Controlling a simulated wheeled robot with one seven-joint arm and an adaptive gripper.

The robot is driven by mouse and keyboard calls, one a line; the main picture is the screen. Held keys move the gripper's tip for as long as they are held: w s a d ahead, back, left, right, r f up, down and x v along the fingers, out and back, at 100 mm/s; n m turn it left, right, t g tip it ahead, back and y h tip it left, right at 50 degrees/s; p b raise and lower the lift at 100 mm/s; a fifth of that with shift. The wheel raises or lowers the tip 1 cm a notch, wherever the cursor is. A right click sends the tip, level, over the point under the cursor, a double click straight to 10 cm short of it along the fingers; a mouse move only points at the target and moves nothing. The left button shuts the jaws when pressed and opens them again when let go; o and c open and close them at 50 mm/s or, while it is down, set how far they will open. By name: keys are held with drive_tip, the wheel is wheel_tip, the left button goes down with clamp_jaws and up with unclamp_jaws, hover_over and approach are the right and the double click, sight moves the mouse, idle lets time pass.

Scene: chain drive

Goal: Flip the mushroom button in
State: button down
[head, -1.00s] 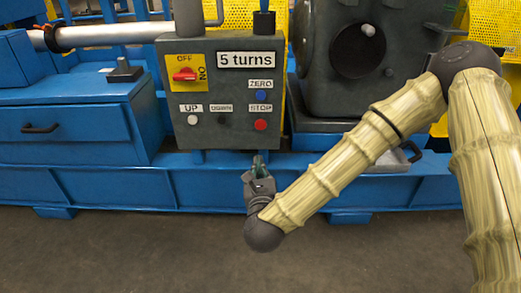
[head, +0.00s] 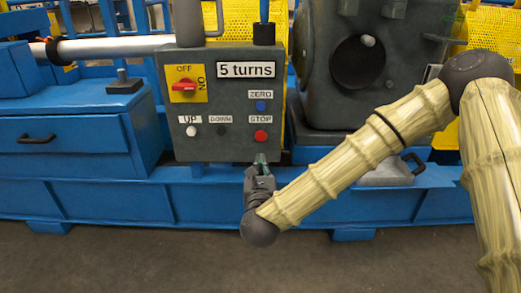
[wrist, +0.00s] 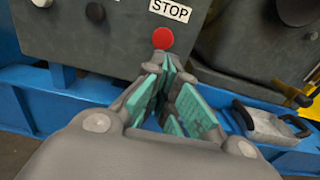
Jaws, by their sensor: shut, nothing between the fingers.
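The red mushroom button (head: 261,135) sits under the STOP label at the lower right of the grey control box (head: 215,147). In the wrist view the red button (wrist: 163,38) shows just beyond my fingertips. My gripper (head: 261,159) is shut and empty, a little below the button in the head view. Its teal-padded fingers meet at the tips in the wrist view (wrist: 164,60). I cannot tell whether the tips touch the button; a gap seems to show between them.
The box also carries a red rotary switch (head: 184,87), a blue ZERO button (head: 261,106), a white UP button (head: 191,131) and a black DOWN button (head: 220,131). A blue frame rail (head: 110,200) runs below.

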sight(261, 140)
drive_tip(key=w+b, duration=0.4)
drive_tip(key=w, duration=0.6)
drive_tip(key=shift+w, duration=0.15)
drive_tip(key=shift+w, duration=0.6)
drive_tip(key=shift+w+d+r, duration=0.15)
drive_tip(key=shift+w+r, duration=0.1)
drive_tip(key=shift+w, duration=0.25)
drive_tip(key=shift+s+f, duration=0.1)
drive_tip(key=shift+s, duration=0.3)
drive_tip(key=s+p, duration=0.4)
drive_tip(key=s, duration=0.9)
drive_tip(key=shift+s+a+f+p, duration=0.15)
drive_tip(key=shift+s+a+p, duration=0.05)
drive_tip(key=shift+s+p, duration=0.15)
